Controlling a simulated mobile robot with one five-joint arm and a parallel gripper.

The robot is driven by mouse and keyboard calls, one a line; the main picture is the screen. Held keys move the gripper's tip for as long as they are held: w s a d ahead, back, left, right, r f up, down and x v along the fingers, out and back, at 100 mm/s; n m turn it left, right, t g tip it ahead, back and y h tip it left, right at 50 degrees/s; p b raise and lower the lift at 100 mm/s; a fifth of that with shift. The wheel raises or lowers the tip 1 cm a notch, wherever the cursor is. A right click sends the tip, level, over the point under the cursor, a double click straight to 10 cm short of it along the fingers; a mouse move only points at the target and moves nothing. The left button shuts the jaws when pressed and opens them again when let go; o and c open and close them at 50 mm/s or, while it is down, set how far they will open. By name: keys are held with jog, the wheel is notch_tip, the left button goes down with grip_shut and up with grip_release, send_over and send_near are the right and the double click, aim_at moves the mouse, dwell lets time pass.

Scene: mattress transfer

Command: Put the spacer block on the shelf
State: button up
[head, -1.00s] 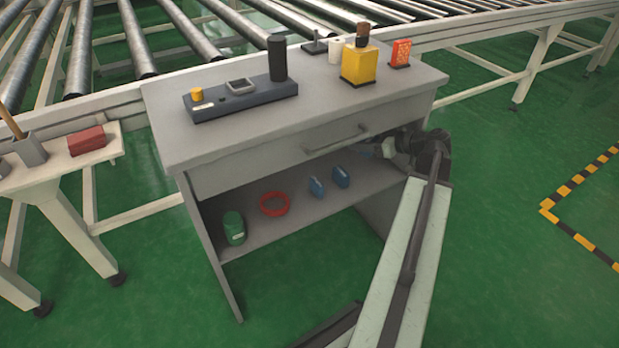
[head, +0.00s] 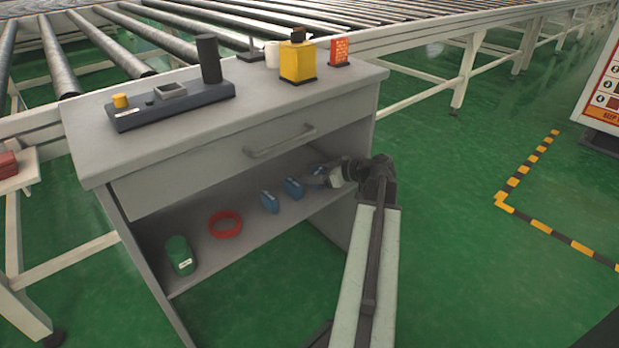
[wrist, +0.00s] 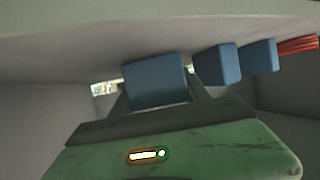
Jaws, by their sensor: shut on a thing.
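The spacer block is a blue block (wrist: 155,80) between the fingers of my gripper (wrist: 158,98) in the wrist view. In the head view my gripper (head: 318,180) reaches in over the lower shelf (head: 215,258) from the right, and the held block (head: 318,171) shows partly behind it. The gripper is shut on this block. The block is at the right end of a row with two similar blue blocks (head: 269,201) (head: 293,188) that stand on the shelf. I cannot tell whether the held block touches the shelf.
A red ring (head: 225,224) and a green canister (head: 180,255) stand further left on the shelf. The drawer front (head: 215,165) and worktop (head: 190,132) lie above it. A side panel (head: 362,150) bounds the right.

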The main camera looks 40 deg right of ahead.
jog(key=shift+f, duration=0.15)
jog(key=o, duration=1.4)
jog(key=shift+o, duration=0.2)
jog(key=shift+r, duration=0.3)
jog(key=p+v, duration=0.4)
jog(key=v, duration=0.6)
jog(key=shift+s+d+r, duration=0.1)
jog(key=shift+s+r, duration=0.1)
jog(key=shift+s, duration=0.05)
jog(key=shift+s+d+p, duration=0.15)
jog(key=shift+s+p, duration=0.2)
jog(key=shift+s, duration=0.3)
